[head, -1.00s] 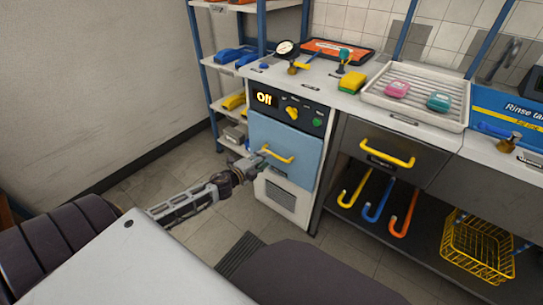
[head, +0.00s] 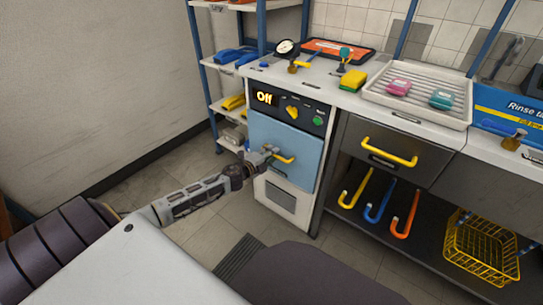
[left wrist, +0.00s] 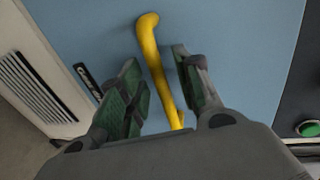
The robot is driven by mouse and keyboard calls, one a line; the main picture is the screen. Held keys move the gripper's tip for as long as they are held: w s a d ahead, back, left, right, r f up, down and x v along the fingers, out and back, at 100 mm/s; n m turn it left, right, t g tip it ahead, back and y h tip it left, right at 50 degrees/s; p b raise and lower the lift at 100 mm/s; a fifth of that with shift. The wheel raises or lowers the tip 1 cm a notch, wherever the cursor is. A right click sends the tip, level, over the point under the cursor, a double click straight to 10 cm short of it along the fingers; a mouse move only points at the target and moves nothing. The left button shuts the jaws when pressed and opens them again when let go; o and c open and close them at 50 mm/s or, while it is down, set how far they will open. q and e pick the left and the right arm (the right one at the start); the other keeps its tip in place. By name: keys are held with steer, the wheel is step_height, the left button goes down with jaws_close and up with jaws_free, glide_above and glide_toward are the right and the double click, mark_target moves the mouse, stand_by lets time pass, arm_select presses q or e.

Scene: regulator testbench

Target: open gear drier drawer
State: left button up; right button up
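The gear drier is a white cabinet with a blue drawer front (head: 290,142) under a black panel whose display (head: 265,97) reads "Off". The drawer front looks flush with the cabinet. Its yellow bar handle (head: 285,159) is partly covered by my left gripper (head: 271,154) in the head view. In the left wrist view, the left gripper (left wrist: 160,92) is open, with one green-padded finger on each side of the yellow handle (left wrist: 153,55). There are gaps between the fingers and the handle. My right gripper is not in either view.
A grey drawer with a yellow handle (head: 389,152) sits to the right. Hooked canes and a yellow wire basket (head: 478,248) are below it. A blue shelf rack (head: 203,90) stands at left. Floor in front of the drier is partly clear.

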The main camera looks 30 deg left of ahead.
arm_select(q)
steer(key=shift+w, duration=0.35)
jaws_close()
stand_by(0.3)
